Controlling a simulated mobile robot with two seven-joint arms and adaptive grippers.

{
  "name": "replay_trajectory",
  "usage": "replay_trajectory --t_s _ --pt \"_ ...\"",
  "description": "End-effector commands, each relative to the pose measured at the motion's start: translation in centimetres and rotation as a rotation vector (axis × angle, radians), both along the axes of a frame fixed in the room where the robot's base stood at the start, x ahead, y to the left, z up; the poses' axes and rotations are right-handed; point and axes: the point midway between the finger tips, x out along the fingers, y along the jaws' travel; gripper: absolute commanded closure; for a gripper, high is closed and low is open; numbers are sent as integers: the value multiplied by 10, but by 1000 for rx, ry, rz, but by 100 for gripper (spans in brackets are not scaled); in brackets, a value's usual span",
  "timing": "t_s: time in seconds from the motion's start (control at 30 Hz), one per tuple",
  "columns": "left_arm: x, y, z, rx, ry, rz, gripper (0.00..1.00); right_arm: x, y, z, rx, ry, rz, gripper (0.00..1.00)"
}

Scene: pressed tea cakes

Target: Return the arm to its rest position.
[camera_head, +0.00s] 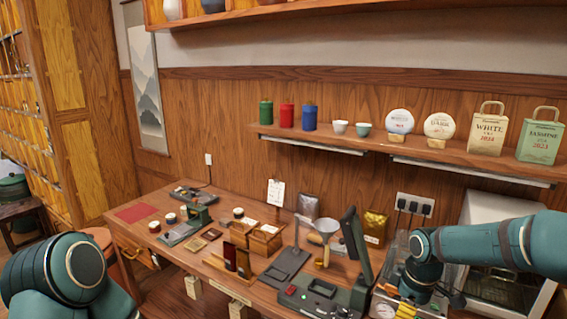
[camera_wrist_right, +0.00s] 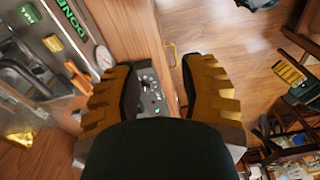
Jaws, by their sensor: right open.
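My right arm (camera_head: 490,245) is teal and reaches in from the right in the head view. It bends down at the wrist over the right end of the wooden table (camera_head: 225,285). In the right wrist view my right gripper (camera_wrist_right: 158,78) has two ridged yellow-brown fingers spread apart. Nothing is held between them. A dark panel with small knobs and a green light shows behind the gap. Of my left arm only a teal rounded part (camera_head: 60,270) shows at the lower left of the head view. The left gripper is out of view.
A press-like device with a raised dark lid (camera_head: 356,247), a funnel (camera_head: 326,228) and a glass-fronted box (camera_head: 500,285) stand close to my right arm. A wall shelf (camera_head: 300,134) holds canisters, cups, round cakes and paper bags. Wooden floor (camera_wrist_right: 225,45) is open in the wrist view.

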Motion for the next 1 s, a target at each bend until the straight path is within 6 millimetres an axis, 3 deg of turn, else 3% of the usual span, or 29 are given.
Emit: replay_trajectory --t_s 0.03,0.27,0.4,0.5,0.7,0.8,1.0 --pt "0 0 -9 1 1 0 59 -3 17 -29 37 2 -31 59" --pt "0 -1 -33 4 4 -2 59 -35 100 -142 223 17 -303 59" --pt "-2 -2 -49 5 9 -4 59 -75 145 -207 315 52 -551 59" --pt "-3 -2 -60 6 12 -5 59 -107 166 -244 347 76 -731 59" --pt "-3 -3 -73 8 14 -8 59 -154 180 -283 355 91 -996 59" --pt "-3 -4 -76 7 15 -8 59 -165 180 -290 351 88 -1060 59" --pt "-3 -4 -75 8 15 -9 59 -168 180 -291 351 82 -1088 59"
